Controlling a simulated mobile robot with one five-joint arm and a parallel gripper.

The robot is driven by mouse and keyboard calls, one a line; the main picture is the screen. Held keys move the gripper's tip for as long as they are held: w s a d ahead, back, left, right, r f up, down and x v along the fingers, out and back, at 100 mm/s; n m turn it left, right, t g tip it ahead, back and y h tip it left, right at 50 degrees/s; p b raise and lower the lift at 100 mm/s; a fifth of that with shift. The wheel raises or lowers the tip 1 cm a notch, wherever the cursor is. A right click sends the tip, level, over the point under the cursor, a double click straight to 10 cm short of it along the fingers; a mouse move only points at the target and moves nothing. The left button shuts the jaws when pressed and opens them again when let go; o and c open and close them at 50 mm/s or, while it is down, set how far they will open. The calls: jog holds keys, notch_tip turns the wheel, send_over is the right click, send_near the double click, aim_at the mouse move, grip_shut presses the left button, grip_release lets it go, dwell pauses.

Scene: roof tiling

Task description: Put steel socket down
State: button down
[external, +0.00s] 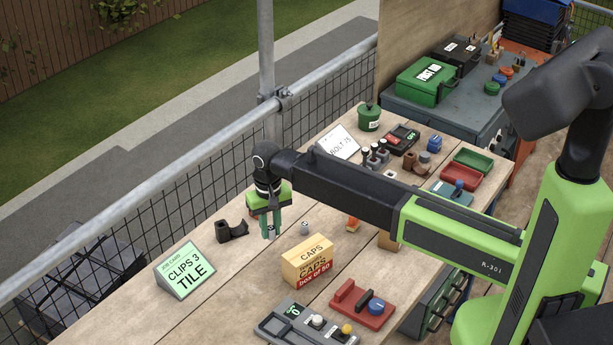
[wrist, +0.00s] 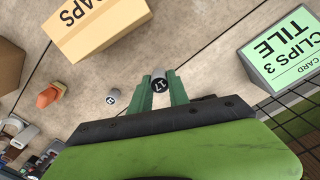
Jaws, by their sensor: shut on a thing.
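My gripper (external: 269,232) points down over the wooden bench in the external view. In the wrist view its two green fingers (wrist: 161,88) are shut on a steel socket (wrist: 160,86), its dark end face marked 17. In the external view the held socket is mostly hidden between the fingers, and I cannot tell whether it touches the bench. A second, smaller-looking steel socket (external: 305,228) stands on the bench to the right of my gripper; it also shows in the wrist view (wrist: 113,97), apart from the fingers.
A caps box (external: 307,262) stands near my gripper, and a green job card (external: 185,270) reads "CLIPS 3 TILE". A black pipe-like piece (external: 231,231) lies to the left. A red fixture (external: 362,304) and a grey tray (external: 300,325) are at the front. Mesh railing runs along the bench.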

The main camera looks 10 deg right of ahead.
jog(key=w+d+r+p, duration=0.1)
jog(key=w+d, duration=0.4)
jog(key=d, duration=0.5)
jog(key=w+d+r+n+p, duration=0.1)
jog(key=w+d+r, duration=0.1)
jog(key=w+d, duration=0.5)
jog(key=w+d+r+p, duration=0.1)
jog(key=w+d, duration=0.2)
jog(key=d, duration=0.9)
jog(key=b, duration=0.7)
send_over(325, 214)
notch_tip(325, 214, down, 7)
jog(key=shift+w+d+f, duration=0.1)
notch_tip(325, 214, down, 4)
jog(key=b, duration=0.4)
jog(key=shift+f+b, duration=0.2)
jog(key=shift+b, duration=0.15)
jog(key=shift+r, duration=0.25)
jog(key=shift+f, duration=0.2)
jog(key=c, duration=1.3)
grip_release()
jog(key=shift+o, duration=0.2)
